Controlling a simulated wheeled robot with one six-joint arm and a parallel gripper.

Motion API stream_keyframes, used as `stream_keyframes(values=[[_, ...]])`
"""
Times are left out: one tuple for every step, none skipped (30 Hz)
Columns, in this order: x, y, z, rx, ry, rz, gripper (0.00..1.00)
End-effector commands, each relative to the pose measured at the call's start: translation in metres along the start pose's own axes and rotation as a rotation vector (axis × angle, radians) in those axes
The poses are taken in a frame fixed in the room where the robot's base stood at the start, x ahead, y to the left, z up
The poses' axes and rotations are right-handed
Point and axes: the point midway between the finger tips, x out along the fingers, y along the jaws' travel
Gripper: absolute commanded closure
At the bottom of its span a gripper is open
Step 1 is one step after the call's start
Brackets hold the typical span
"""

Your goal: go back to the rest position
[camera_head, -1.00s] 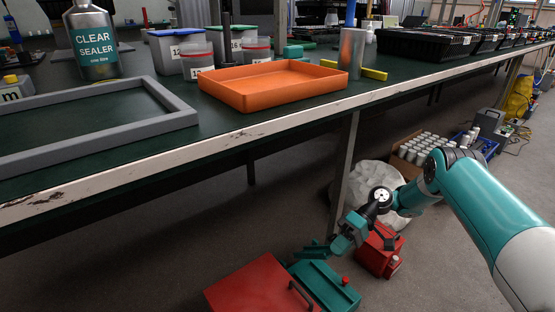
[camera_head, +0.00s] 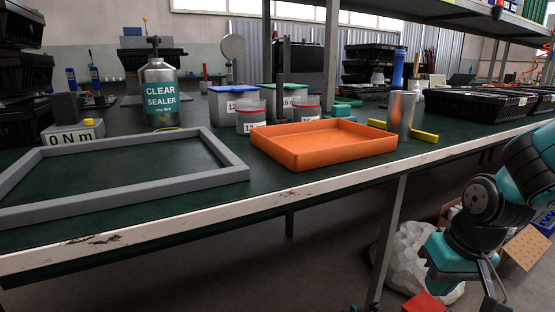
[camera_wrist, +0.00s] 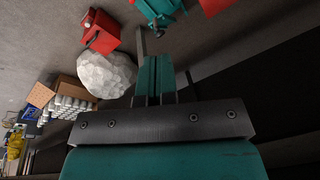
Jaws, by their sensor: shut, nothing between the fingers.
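In the wrist view my gripper (camera_wrist: 154,80) points down past the bench toward the floor. Its two teal fingers are together with nothing between them. In the head view my teal and black arm hangs at the lower right, in front of the bench's right part. The fingertips are not clear in the head view.
A white sack (camera_wrist: 105,74) and a red box (camera_wrist: 101,31) are on the floor.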

Motion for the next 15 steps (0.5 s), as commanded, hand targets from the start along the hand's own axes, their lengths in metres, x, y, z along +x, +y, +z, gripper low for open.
stream_keyframes(values=[[-0.008, 0.004, 0.012, -0.001, 0.022, 0.036, 1.00], [-0.012, 0.008, 0.019, -0.001, 0.034, 0.059, 1.00], [-0.017, 0.013, 0.028, -0.001, 0.051, 0.090, 1.00], [-0.021, 0.017, 0.035, 0.000, 0.062, 0.112, 1.00], [-0.024, 0.021, 0.041, -0.001, 0.075, 0.135, 1.00], [-0.035, 0.001, 0.040, -0.046, 0.067, 0.085, 1.00], [-0.041, -0.012, 0.043, -0.076, 0.059, 0.053, 1.00], [-0.046, -0.024, 0.046, -0.107, 0.050, 0.023, 1.00], [-0.054, -0.040, 0.051, -0.150, 0.039, -0.016, 1.00], [-0.061, -0.052, 0.056, -0.183, 0.030, -0.045, 1.00], [-0.068, -0.063, 0.061, -0.219, 0.021, -0.073, 1.00], [-0.077, -0.078, 0.068, -0.269, 0.007, -0.110, 1.00], [-0.085, -0.089, 0.075, -0.310, -0.003, -0.138, 1.00], [-0.093, -0.100, 0.083, -0.353, -0.015, -0.165, 1.00], [-0.104, -0.114, 0.094, -0.415, -0.031, -0.202, 1.00]])
